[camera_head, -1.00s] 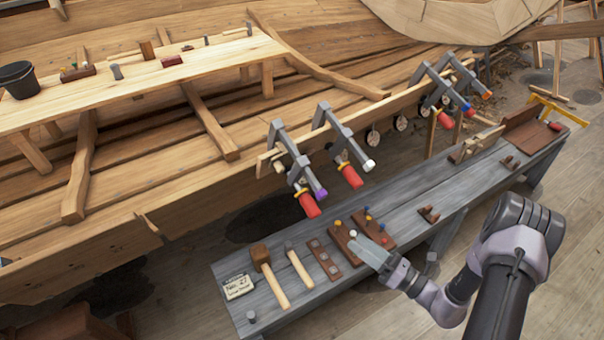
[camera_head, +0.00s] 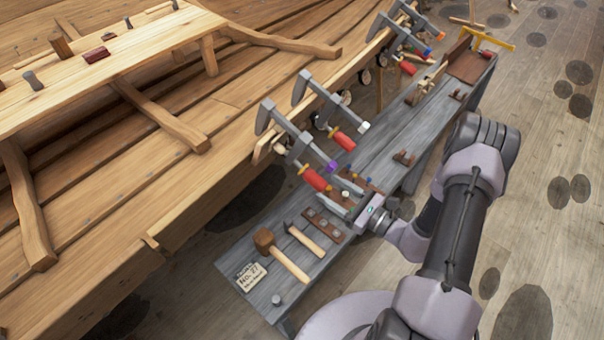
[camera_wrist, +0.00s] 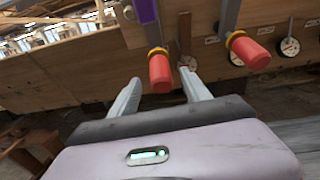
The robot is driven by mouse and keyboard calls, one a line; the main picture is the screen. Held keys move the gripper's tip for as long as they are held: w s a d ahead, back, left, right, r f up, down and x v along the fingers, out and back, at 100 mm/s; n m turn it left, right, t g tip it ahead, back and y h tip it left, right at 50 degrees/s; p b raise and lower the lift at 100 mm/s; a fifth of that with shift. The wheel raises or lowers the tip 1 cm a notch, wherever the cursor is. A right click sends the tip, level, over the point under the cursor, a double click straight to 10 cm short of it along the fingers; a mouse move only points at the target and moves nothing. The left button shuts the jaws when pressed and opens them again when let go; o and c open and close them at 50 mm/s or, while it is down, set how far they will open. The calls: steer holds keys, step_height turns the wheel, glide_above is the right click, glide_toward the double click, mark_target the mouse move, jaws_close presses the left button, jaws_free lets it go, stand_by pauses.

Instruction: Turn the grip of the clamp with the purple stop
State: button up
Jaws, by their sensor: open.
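The clamp with the purple stop (camera_head: 332,166) hangs on the hull's plank edge at the middle of the head view. Its red grip (camera_head: 315,179) points down toward the bench. In the wrist view the purple stop (camera_wrist: 146,10) is at the top, and the red grip (camera_wrist: 160,75) with its yellow collar appears between my fingertips, gaps on both sides. My gripper (camera_head: 331,190) is open, just beside the grip's lower end; I cannot tell whether the fingers reach around it. No contact shows.
A neighbouring clamp with a white stop (camera_head: 364,127) has its red grip (camera_wrist: 251,50) close to the right in the wrist view. Below is the grey bench (camera_head: 240,262) with a mallet (camera_head: 284,257), a hammer (camera_head: 305,240) and wooden blocks. More clamps (camera_head: 405,40) stand farther along.

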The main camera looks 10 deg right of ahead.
mark_target(306, 174)
steer(key=b+x, duration=0.1)
steer(key=x, duration=0.8)
steer(key=shift+w, duration=0.15)
jaws_close()
